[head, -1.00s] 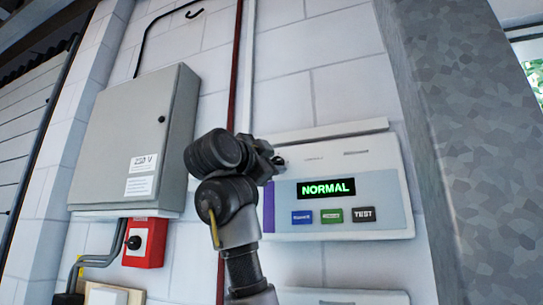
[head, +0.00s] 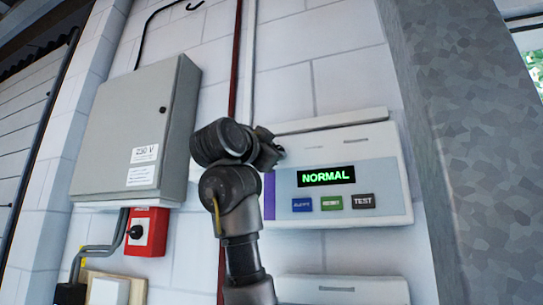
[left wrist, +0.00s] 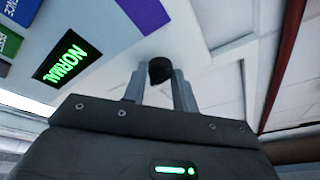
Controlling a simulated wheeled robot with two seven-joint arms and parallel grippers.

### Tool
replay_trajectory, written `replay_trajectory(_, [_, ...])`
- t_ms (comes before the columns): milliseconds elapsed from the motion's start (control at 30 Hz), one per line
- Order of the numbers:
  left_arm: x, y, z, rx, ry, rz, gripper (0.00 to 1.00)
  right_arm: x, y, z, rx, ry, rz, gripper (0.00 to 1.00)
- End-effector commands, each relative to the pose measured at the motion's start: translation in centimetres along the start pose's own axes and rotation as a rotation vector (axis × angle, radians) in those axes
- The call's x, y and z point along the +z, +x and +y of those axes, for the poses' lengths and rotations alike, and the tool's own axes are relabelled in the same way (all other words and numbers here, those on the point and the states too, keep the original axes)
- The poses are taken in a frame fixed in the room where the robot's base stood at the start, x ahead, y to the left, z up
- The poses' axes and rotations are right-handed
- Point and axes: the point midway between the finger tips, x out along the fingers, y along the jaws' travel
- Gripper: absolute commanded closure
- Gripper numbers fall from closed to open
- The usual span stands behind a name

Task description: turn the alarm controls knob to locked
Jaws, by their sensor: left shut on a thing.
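The alarm panel (head: 355,155) is a white box on the wall, with a green NORMAL display (head: 326,177) and several coloured buttons under it. My left gripper (head: 274,148) is at the panel's upper left part. In the left wrist view its two fingers (left wrist: 160,80) are shut on a small black knob (left wrist: 160,69), one finger on each side. In the head view the knob is hidden behind the gripper. No locked mark or knob pointer can be made out. My right gripper is in neither view.
A grey cabinet (head: 138,135) hangs on the wall to the left, with a red switch box (head: 147,232) below it. A dark red pipe (head: 235,60) runs up the wall behind my arm. A grey metal column (head: 475,150) stands to the right of the panel.

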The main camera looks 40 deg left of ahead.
Motion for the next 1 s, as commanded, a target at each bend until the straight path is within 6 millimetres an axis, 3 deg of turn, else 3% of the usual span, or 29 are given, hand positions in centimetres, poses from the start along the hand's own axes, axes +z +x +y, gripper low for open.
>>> replay_trajectory(300, [0.1,-0.1,0.3,-0.085,-0.276,-0.021,0.95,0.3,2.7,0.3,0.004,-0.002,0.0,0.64])
replay_trajectory(1000, [-0.3,-0.1,0.3,-0.27,-0.912,-0.067,0.95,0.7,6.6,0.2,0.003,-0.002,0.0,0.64])
